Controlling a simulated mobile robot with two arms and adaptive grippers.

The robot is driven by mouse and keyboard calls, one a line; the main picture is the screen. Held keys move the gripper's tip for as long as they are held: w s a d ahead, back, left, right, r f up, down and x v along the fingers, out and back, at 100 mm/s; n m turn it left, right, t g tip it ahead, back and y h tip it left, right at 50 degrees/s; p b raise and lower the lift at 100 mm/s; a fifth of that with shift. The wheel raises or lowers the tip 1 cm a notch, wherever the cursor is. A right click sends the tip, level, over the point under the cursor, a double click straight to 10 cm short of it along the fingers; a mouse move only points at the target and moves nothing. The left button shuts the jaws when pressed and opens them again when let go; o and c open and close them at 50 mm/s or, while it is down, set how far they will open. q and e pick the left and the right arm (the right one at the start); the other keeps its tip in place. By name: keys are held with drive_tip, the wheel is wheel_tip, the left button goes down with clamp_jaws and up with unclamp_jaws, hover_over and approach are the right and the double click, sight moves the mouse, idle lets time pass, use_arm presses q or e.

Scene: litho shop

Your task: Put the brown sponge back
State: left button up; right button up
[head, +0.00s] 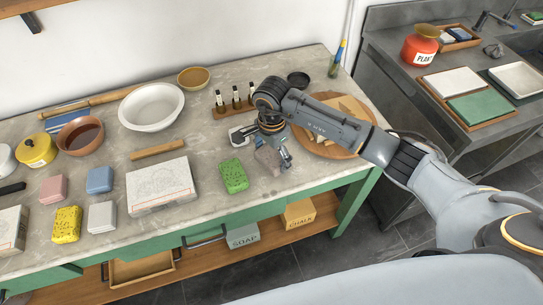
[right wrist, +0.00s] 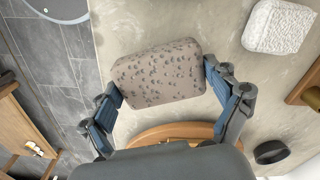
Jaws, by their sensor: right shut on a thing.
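The brown sponge (head: 267,160) is a grey-brown, pitted block at the front right of the worktop, partly hidden by my right gripper (head: 272,148). In the right wrist view the sponge (right wrist: 160,72) lies between the two fingers of my right gripper (right wrist: 165,95), which is shut on it. Its height above the worktop is hard to tell. A bright green sponge (head: 233,175) is just left of it. My left gripper is not in view.
Pink (head: 53,188), blue (head: 100,180), yellow (head: 67,224) and white (head: 102,217) blocks stand at the left. A stone slab (head: 161,186) lies mid-table. A round wooden board (head: 355,148) is at the right. A tray (head: 472,42) with small blocks stands on the grey counter.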

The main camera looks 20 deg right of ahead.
drive_tip(key=shift+f, duration=0.8)
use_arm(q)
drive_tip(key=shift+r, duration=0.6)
use_arm(e)
drive_tip(key=shift+f, duration=0.1)
drive_tip(key=shift+f, duration=0.2)
drive_tip(key=o, duration=0.9)
drive_tip(key=shift+c, duration=0.2)
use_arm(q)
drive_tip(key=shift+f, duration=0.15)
use_arm(e)
drive_tip(key=shift+r, duration=0.15)
